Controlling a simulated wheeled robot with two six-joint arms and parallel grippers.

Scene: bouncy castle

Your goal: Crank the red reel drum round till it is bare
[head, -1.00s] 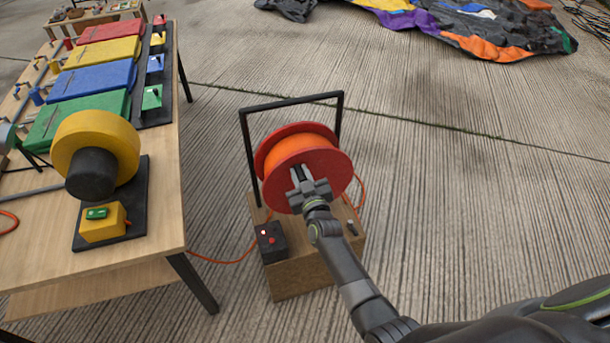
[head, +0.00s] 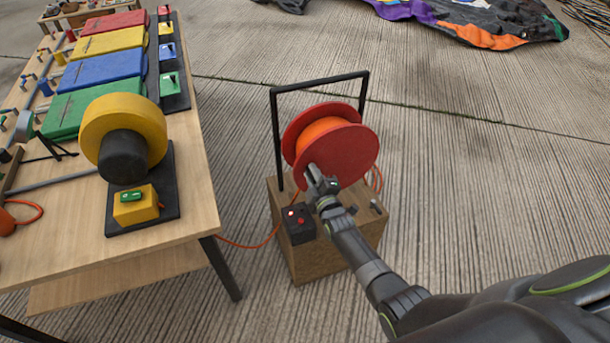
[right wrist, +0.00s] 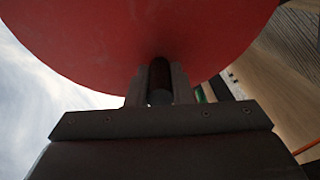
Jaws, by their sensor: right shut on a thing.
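The red reel drum (head: 352,158) stands in a black frame on a wooden box, with orange cable (head: 322,129) still wound between its flanges. My right gripper (head: 313,176) is at the lower left of the drum's near face. In the right wrist view the gripper (right wrist: 160,85) is shut on a dark round crank handle (right wrist: 160,78) that sticks out from the red flange (right wrist: 130,40). The handle's far end is hidden against the flange. My left gripper is not in view.
The wooden box (head: 330,250) carries a black switch box (head: 299,223) with a red button. At left a table (head: 190,215) holds a yellow blower (head: 150,125) and coloured folded pieces. An orange cable runs on the floor between them. Concrete to the right is free.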

